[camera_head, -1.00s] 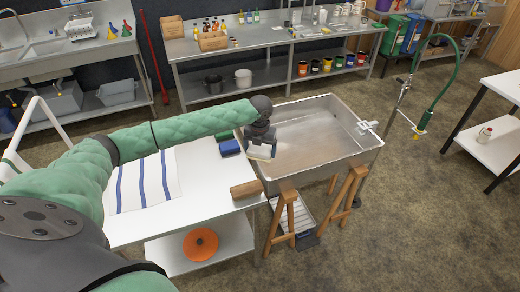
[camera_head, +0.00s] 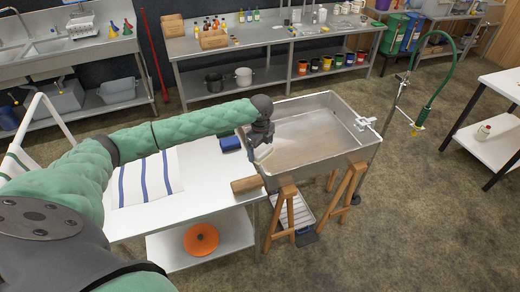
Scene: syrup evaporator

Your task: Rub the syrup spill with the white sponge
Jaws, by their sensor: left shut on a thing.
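My left gripper (camera_head: 260,143) is shut on the white sponge (camera_head: 262,153). It holds the sponge tilted, at the left end of the metal evaporator pan (camera_head: 372,146), by the pan's near left wall. I cannot tell whether the sponge touches the pan. A dull brownish patch (camera_head: 315,142) shows on the pan floor to the right of the sponge; it may be the syrup spill, but its edges are unclear. My right gripper is not in view.
The pan stands on wooden trestles (camera_head: 350,190). To its left, a white table (camera_head: 215,185) bears a striped cloth (camera_head: 145,180), a blue sponge or block (camera_head: 230,143) and a wooden block (camera_head: 246,184). A green hose (camera_head: 452,75) hangs at right.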

